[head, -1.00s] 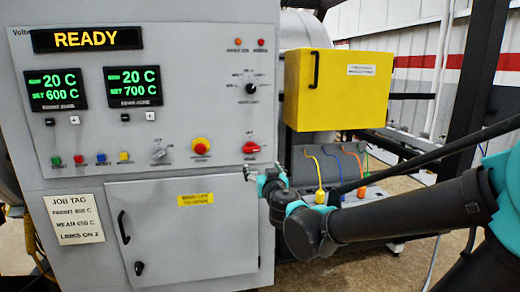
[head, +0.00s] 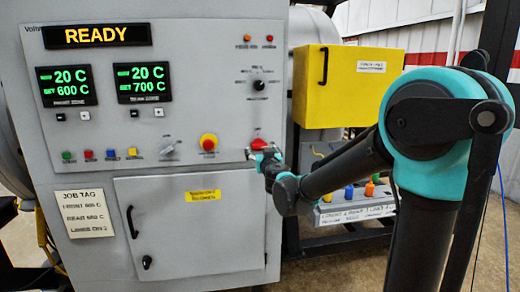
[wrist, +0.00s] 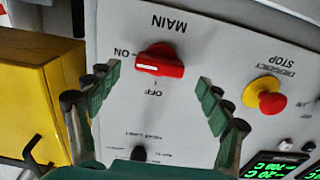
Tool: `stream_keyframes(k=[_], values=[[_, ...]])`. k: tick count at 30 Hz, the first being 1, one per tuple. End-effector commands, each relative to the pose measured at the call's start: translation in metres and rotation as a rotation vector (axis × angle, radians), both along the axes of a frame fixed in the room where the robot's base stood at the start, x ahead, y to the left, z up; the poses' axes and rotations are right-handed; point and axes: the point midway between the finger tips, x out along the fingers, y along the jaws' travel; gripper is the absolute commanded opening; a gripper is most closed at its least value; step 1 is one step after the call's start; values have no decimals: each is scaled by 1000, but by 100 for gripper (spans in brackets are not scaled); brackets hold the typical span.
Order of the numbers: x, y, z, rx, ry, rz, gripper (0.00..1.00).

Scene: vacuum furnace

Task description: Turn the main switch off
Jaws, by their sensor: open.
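The main switch is a red rotary knob (head: 259,144) at the lower right of the grey panel. In the wrist view, upside down, the red knob (wrist: 158,62) sits below the word MAIN, with ON and OFF marked beside it. Its white line lies toward ON. My gripper (head: 262,156) is at the panel, overlapping the knob's lower part in the head view. In the wrist view my gripper (wrist: 158,78) is open, with one green finger on each side of the knob and a gap to both. I cannot tell how deep the fingertips are.
The emergency stop (head: 208,143), a red button on yellow, is left of the main switch. A grey rotary knob (head: 168,147) is further left. A yellow box (head: 342,85) stands to the right. The display (head: 95,36) reads READY.

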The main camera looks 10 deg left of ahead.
Motion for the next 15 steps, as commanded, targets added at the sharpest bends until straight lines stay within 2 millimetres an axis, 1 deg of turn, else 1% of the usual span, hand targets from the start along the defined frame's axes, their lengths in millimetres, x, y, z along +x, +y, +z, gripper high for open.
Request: stream_keyframes(k=[1, 6, 10, 15], values=[[9, 2, 0, 0, 0, -1, 79], [27, 8, 0, 0, 0, 0, 79], [34, 10, 0, 0, 0, 0, 79], [36, 10, 0, 0, 0, 0, 79]])
